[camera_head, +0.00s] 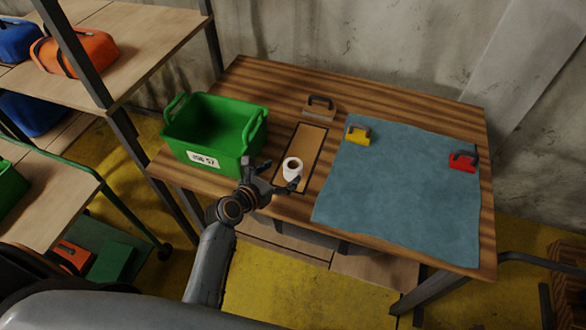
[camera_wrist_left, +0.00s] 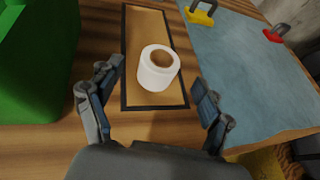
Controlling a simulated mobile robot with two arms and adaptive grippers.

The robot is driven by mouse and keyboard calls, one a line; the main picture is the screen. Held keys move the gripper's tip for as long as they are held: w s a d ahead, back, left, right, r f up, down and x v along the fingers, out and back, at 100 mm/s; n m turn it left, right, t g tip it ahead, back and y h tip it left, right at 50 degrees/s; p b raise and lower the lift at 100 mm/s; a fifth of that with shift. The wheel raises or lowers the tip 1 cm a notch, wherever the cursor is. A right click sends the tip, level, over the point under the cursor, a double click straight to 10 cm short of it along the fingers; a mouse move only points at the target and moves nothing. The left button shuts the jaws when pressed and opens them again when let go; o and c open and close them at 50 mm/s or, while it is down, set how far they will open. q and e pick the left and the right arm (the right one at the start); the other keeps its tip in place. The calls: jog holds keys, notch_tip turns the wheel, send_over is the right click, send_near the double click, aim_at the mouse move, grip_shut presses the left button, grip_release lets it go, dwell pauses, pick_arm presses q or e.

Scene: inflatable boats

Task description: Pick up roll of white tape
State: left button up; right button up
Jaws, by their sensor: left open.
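The roll of white tape (camera_head: 292,168) lies on a tan, dark-edged panel (camera_head: 302,143) on the wooden table. In the left wrist view the roll (camera_wrist_left: 158,69) sits just ahead of the fingers, with its brown core facing up. My left gripper (camera_head: 273,177) is open at the near side of the roll. In the left wrist view its fingers (camera_wrist_left: 153,105) are spread wide, one toward each side of the roll, with nothing held between them. My right gripper is in neither view.
A green crate (camera_head: 257,128) stands left of the panel. Another handled tool (camera_head: 320,104) lies behind the panel. Shelves stand at the left.

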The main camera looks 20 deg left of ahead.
aim_at(293, 164)
pick_arm(q)
jog(key=shift+x, duration=3.3)
jog(key=shift+r, duration=0.1)
jog(key=shift+c, duration=0.2)
jog(key=c, duration=1.2)
jog(key=shift+c, duration=0.2)
